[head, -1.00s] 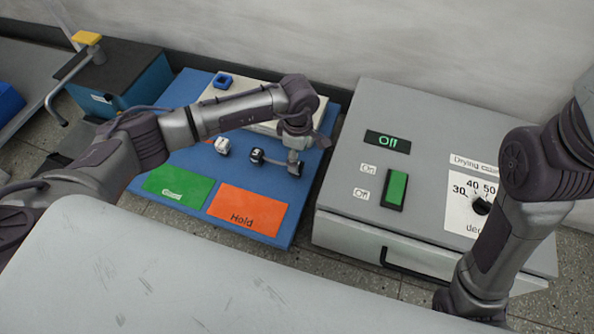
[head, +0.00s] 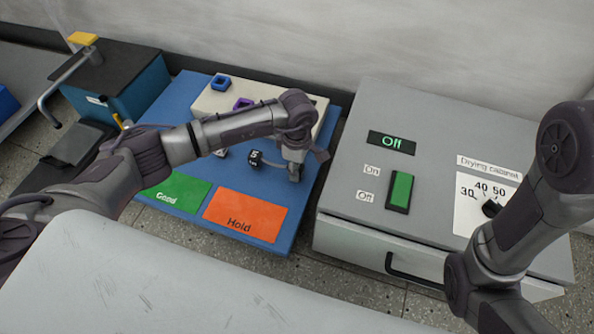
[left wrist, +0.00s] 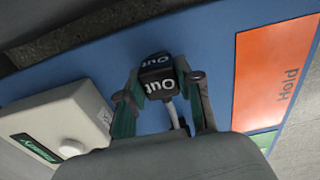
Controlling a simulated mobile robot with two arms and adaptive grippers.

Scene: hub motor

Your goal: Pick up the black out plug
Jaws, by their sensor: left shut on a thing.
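The black out plug (head: 254,158) is a small black cube with white lettering, over the blue mat (head: 318,178) in the head view. In the left wrist view the plug (left wrist: 158,76) shows "Out" on two faces and sits between the fingertips. My left gripper (head: 268,163) reaches it from the right and is shut on it. It also shows in the left wrist view (left wrist: 162,92), with a pale cable running back between the fingers. I cannot tell whether the plug touches the mat. My right arm is at the right edge; its gripper is out of view.
A green "Good" card (head: 178,190) and an orange "Hold" card (head: 245,214) lie at the mat's front. The drying cabinet (head: 340,235) stands right, showing "Off".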

